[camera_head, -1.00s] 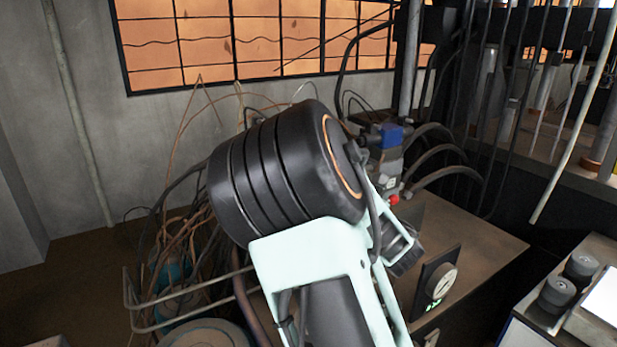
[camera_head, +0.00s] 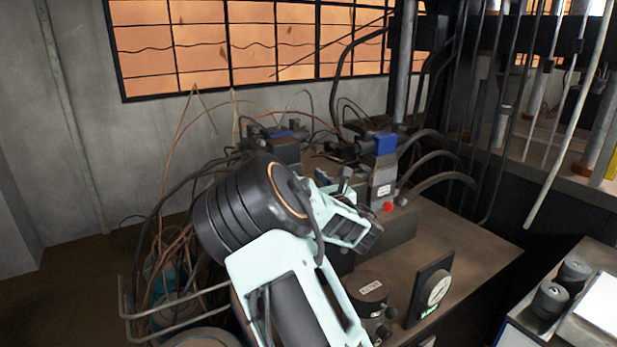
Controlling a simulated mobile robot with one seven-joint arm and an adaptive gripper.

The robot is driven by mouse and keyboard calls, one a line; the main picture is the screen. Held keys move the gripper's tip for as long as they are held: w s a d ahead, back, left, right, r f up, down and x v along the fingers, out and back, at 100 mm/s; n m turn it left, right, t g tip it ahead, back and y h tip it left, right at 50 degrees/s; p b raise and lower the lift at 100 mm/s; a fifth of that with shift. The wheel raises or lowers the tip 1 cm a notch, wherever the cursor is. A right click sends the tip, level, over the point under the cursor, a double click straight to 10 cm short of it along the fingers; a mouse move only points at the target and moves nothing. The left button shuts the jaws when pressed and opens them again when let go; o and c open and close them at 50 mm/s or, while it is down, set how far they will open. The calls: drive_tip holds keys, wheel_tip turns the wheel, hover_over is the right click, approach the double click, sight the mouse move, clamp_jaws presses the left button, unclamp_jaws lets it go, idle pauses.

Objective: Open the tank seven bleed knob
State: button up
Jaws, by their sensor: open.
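My gripper (camera_head: 362,234), with pale green links and dark tips, is open behind and right of my black wrist joint. Its fingertips are small and partly hidden, and nothing shows between them. Below it on the brown bench stands a round black cap (camera_head: 371,287) with a pale label I cannot read clearly. Small black knobs (camera_head: 383,331) sit just in front of the cap. I cannot tell for sure which part is the tank seven bleed knob. The gripper appears apart from the cap and knobs.
A pressure gauge (camera_head: 438,290) on a black plate stands right of the cap. A blue-topped valve block (camera_head: 384,165) with a red knob (camera_head: 387,206) and curved hoses stands behind the gripper. Cables and pipes crowd the left. The bench top (camera_head: 465,240) is clear at right.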

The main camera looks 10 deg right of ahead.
clamp_jaws()
idle(0.4)
drive_tip(key=shift+f+b, duration=0.1)
drive_tip(key=shift+b, duration=0.25)
